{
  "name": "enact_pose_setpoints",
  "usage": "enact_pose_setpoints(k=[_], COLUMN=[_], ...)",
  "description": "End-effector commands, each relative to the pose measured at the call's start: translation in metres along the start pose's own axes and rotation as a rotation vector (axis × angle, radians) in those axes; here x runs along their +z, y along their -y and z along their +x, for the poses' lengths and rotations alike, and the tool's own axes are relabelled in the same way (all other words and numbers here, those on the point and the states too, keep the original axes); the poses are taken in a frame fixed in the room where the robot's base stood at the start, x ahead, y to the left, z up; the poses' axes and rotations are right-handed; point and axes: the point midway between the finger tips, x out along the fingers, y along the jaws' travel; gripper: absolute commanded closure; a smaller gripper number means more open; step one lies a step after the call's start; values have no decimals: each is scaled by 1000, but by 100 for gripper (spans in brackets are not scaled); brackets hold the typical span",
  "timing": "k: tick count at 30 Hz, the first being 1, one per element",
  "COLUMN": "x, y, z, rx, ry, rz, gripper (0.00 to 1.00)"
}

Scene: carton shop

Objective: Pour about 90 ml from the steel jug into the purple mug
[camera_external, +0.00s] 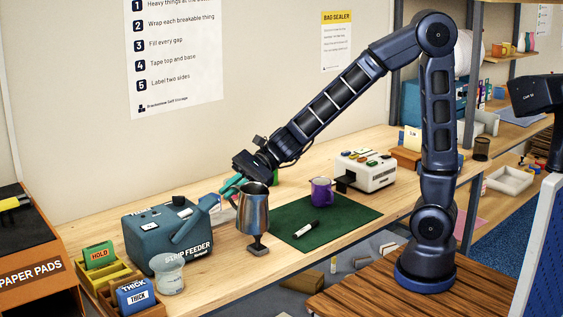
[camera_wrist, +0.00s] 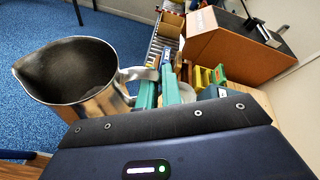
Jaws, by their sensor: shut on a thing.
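The steel jug (camera_external: 253,212) is upright near the front edge of the bench, left of the green mat. My gripper (camera_external: 231,187) is shut on the jug's handle, with its teal fingers on the jug's left side. In the wrist view the jug (camera_wrist: 72,72) shows its open mouth and spout, and the teal fingers (camera_wrist: 158,90) close around the handle. The dim inside does not show the liquid level clearly. The purple mug (camera_external: 321,192) stands upright at the back of the mat, right of the jug and apart from it. Its inside is hidden.
A black-and-white marker (camera_external: 306,228) lies on the green mat (camera_external: 345,215). A dark-handled tool with a grey foot (camera_external: 258,249) is just below the jug. A strip feeder (camera_external: 150,240) and clear beaker (camera_external: 170,276) stand left. A white button machine (camera_external: 365,170) is behind the mug.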

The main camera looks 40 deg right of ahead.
Motion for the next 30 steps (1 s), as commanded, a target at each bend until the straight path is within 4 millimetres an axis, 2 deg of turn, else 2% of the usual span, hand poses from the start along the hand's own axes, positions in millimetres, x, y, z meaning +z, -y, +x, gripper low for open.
enact_pose_setpoints(k=[6, 15, 23, 30], x=[-30, -76, -118, -156], y=[52, 117, 164, 201], z=[-25, -70, -117, -168], rx=[-52, -119, -176, -228], ry=[-27, -63, -94, -120], rz=[26, 63, 94, 122], gripper=[100, 100, 100, 100])
